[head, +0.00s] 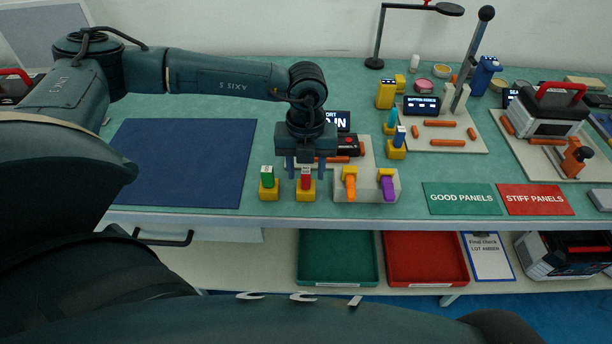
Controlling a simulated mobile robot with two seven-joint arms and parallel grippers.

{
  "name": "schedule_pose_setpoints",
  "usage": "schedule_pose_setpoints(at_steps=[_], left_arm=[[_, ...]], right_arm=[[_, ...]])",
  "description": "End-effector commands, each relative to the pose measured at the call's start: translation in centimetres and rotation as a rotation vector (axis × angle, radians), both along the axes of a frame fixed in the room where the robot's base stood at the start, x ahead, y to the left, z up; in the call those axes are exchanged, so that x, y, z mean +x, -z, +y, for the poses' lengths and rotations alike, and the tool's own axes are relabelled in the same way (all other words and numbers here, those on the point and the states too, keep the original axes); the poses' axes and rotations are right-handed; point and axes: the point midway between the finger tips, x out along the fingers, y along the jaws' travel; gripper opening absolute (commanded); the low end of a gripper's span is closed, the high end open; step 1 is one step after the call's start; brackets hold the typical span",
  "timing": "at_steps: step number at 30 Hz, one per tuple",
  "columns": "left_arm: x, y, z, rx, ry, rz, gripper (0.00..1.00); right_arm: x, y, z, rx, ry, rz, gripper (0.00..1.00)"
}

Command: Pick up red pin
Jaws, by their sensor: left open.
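The red pin (306,178) stands upright in a yellow holder (306,192) near the front edge of the table. My left gripper (305,172) points straight down with its two fingers apart, one on each side of the red pin. I cannot tell whether the fingers touch it. A green pin (267,173) stands in another yellow holder just to the left. My right gripper does not show.
A pale block with an orange piece (349,184) and a purple piece (388,188) stands close to the right. A blue mat (180,165) lies left. Green (462,199) and red (535,199) panel signs lie right. Trays sit on the shelf below.

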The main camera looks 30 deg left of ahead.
Motion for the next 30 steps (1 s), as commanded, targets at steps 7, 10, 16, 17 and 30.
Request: schedule_pose_setpoints(at_steps=[7,10,16,17,30], left_arm=[[-0.02,0.84,0.01,-0.001,-0.001,-0.001,0.44],[-0.02,0.82,0.01,-0.001,-0.001,-0.001,0.42],[-0.02,0.79,0.01,-0.001,-0.001,-0.001,0.26],[-0.02,0.79,0.01,-0.001,-0.001,-0.001,0.23],[-0.01,0.76,0.02,-0.001,-0.001,-0.001,0.0]], right_arm=[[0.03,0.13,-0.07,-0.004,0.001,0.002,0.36],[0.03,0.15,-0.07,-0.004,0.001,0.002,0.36],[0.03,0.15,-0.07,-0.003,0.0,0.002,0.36],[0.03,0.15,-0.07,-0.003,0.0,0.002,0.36],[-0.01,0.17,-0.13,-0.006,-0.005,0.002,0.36]])
